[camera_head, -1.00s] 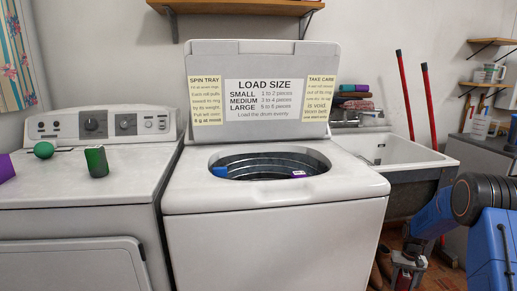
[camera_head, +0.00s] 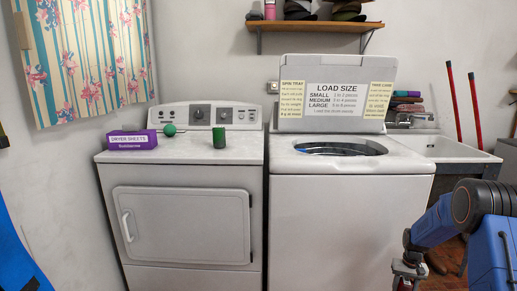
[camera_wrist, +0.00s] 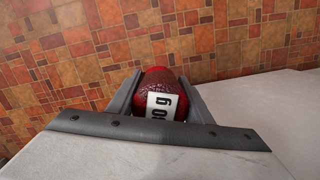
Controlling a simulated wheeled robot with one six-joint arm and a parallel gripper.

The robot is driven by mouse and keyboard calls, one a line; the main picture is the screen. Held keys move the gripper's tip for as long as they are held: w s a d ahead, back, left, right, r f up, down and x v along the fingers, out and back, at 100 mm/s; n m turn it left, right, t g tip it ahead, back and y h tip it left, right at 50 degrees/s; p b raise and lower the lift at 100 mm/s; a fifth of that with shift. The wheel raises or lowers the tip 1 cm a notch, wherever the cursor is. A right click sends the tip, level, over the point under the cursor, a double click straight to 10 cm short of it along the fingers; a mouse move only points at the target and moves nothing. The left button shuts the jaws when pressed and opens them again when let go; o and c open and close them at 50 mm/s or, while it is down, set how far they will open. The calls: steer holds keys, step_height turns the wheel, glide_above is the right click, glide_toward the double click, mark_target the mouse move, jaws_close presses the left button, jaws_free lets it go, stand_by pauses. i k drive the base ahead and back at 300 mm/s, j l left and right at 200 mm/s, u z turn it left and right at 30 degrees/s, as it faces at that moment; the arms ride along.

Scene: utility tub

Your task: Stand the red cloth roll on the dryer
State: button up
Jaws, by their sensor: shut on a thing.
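The red cloth roll (camera_wrist: 150,82) is between the two fingers of my gripper (camera_wrist: 160,88) in the wrist view. It has a white label with a weight in grams, partly hidden at its edge. My gripper is shut on it.
A purple dryer sheets box (camera_head: 132,140) and a green ball (camera_head: 169,130) are on the dryer top. Its front middle is bare. The washer (camera_head: 345,220) beside it has its lid up. A sink (camera_head: 440,147) and red handles (camera_head: 475,110) are at right.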

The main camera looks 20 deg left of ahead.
mark_target(188, 147)
steer(key=k+j+u, duration=0.15)
steer(key=j+u, duration=0.2)
steer(key=k+j+u, duration=0.1)
steer(key=j+u, duration=0.3)
steer(key=i+j+u, duration=0.1)
steer(key=u, duration=0.25)
steer(key=i+j+u, duration=0.1)
steer(key=u, duration=0.25)
steer(key=j, duration=0.1)
